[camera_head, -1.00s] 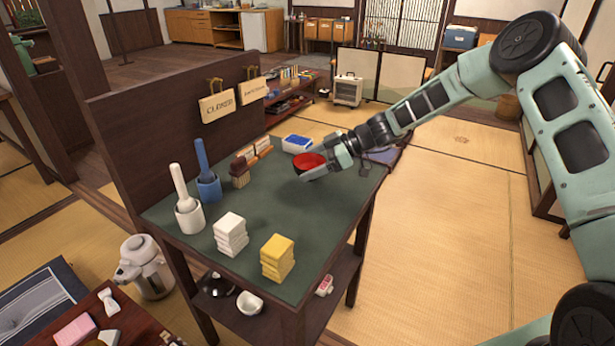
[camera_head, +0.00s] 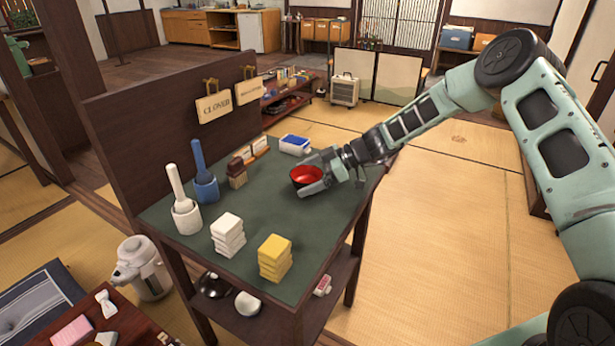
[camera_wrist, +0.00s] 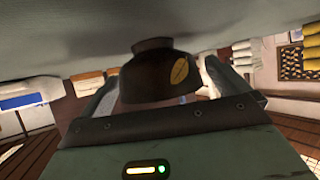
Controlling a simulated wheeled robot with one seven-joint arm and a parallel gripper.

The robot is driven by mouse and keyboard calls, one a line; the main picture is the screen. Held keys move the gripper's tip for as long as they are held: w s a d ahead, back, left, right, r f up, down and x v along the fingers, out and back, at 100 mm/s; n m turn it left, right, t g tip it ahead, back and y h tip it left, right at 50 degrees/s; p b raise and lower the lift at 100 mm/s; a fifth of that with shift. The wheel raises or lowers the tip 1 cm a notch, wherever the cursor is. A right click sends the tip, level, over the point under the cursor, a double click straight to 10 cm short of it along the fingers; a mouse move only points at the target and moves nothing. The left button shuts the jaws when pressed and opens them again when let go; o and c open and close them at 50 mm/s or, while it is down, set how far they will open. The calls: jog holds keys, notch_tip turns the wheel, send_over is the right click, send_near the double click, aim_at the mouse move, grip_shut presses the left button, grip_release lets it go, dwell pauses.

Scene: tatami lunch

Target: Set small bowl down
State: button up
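The small bowl (camera_head: 305,176) is red inside and dark outside, and is at the right part of the green table top (camera_head: 262,222). My gripper (camera_head: 312,178) is at the bowl's right side with its fingers around it. In the wrist view the bowl (camera_wrist: 160,76) appears dark with a gold leaf mark, between the two fingers (camera_wrist: 160,92). The bowl is close to the table surface; whether its foot touches the surface I cannot tell.
A blue-and-white box (camera_head: 295,144) stands behind the bowl, and a brown brush (camera_head: 237,172) to its left. White blocks (camera_head: 228,235) and yellow sponges (camera_head: 275,257) are stacked in front. The green surface between them is clear.

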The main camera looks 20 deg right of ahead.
jog(key=shift+r, duration=0.1)
jog(key=shift+r+p, duration=0.2)
jog(key=shift+p, duration=0.2)
jog(key=b+v, duration=0.2)
jog(key=v, duration=1)
jog(key=s+a+r+m+g+h, duration=0.25)
jog(key=s+a+g+h, duration=0.25)
jog(key=s+a, duration=1.2)
jog(key=s+d+r+m+t+h, duration=0.1)
jog(key=s+r+m+h, duration=0.1)
jog(key=s, duration=0.9)
jog(key=s+d+r+m+t+h, duration=0.1)
jog(key=s+r+m+h, duration=0.1)
jog(key=s, duration=1)
jog(key=shift+s+d+m+h, duration=0.25)
jog(key=shift+m+h, duration=0.5)
jog(key=shift+h, duration=0.45)
